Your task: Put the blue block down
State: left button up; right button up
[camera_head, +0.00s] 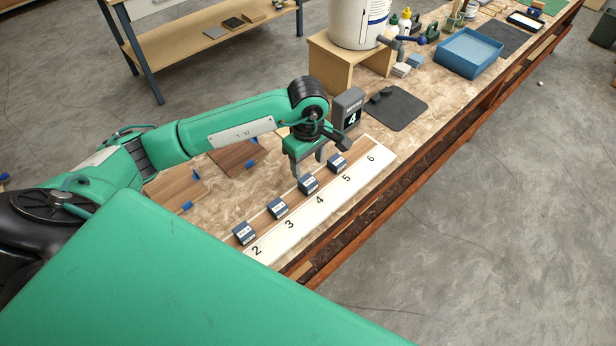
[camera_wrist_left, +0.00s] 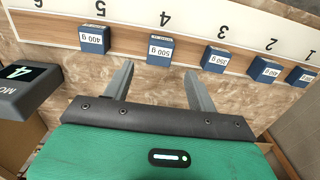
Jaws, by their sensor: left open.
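Several small blue blocks with white weight labels stand in a row on a wooden strip along a white numbered board (camera_head: 290,238). The blue block by number 4 (camera_head: 308,185) reads 500 g in the left wrist view (camera_wrist_left: 160,51). The block by number 5 (camera_head: 337,163) reads 400 g in the left wrist view (camera_wrist_left: 94,39). My left gripper (camera_head: 308,168) is open and empty. Its fingers (camera_wrist_left: 159,72) point toward the 500 g block, which lies just beyond and between the tips, apparently clear of them. My right gripper is not in view.
A grey display box (camera_head: 347,108) showing 4 stands just behind the gripper. A wooden stand (camera_head: 352,65) with a white bucket (camera_head: 358,20), a dark mat (camera_head: 398,110) and a blue tray (camera_head: 468,52) are farther along the bench. Brown boards (camera_head: 237,158) lie left of the row.

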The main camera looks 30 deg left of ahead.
aim_at(308, 181)
pick_arm(q)
jog(key=shift+r+b, duration=0.4)
jog(key=shift+r, duration=1.75)
jog(key=shift+f, duration=0.1)
